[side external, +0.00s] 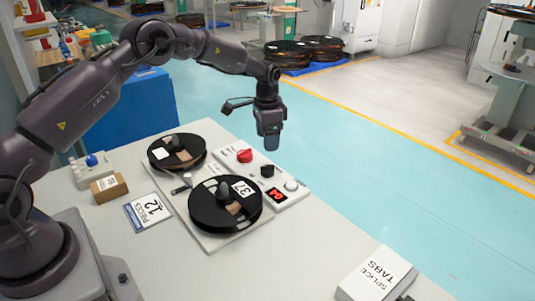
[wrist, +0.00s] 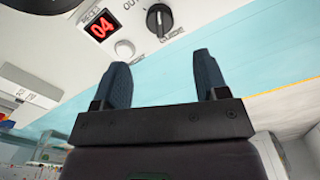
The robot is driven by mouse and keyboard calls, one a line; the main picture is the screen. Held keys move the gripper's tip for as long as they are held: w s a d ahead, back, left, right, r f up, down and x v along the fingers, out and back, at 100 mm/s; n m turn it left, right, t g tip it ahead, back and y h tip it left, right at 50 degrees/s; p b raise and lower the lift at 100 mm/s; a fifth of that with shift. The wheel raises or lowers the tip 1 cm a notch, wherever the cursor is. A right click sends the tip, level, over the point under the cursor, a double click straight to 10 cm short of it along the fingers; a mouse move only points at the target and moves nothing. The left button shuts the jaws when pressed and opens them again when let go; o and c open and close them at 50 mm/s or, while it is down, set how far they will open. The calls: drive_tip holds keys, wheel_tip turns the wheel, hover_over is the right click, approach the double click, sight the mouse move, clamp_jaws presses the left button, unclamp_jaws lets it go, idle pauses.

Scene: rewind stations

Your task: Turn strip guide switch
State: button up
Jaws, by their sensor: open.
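The strip guide switch is a black rotary knob (wrist: 159,20) labelled GUIDE in the wrist view, where its pale pointer mark shows. It also shows as a small black knob (side external: 267,171) on the white control panel (side external: 284,199) in the side view. My gripper (side external: 269,148) points down above the far edge of the panel, apart from the knob. In the wrist view my gripper (wrist: 161,82) has its two dark fingers spread with nothing between them. The knob lies beyond the fingertips.
The panel carries a red knob (side external: 245,155), a red display (side external: 277,195) reading 04 and a white button (side external: 291,185). Two black reels, a near one (side external: 225,204) and a far one (side external: 177,152), stand beside it. A splice tabs box (side external: 376,274) sits at the near right.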

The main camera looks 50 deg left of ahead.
drive_tip(key=shift+r, duration=1.7)
drive_tip(key=s+d+r+n+t, duration=0.1)
drive_tip(key=s+d+r+t, duration=0.1)
drive_tip(key=s+r, duration=0.4)
drive_tip(key=s+d+r+n+t, duration=0.1)
drive_tip(key=s+d+r, duration=0.4)
drive_tip(key=s, duration=1.1)
drive_tip(key=s+d+r+n+t, duration=0.2)
drive_tip(key=s+d+r, duration=0.2)
drive_tip(key=s+r, duration=0.4)
drive_tip(key=s, duration=0.4)
drive_tip(key=shift+r+t, duration=0.25)
drive_tip(key=shift+t, duration=0.05)
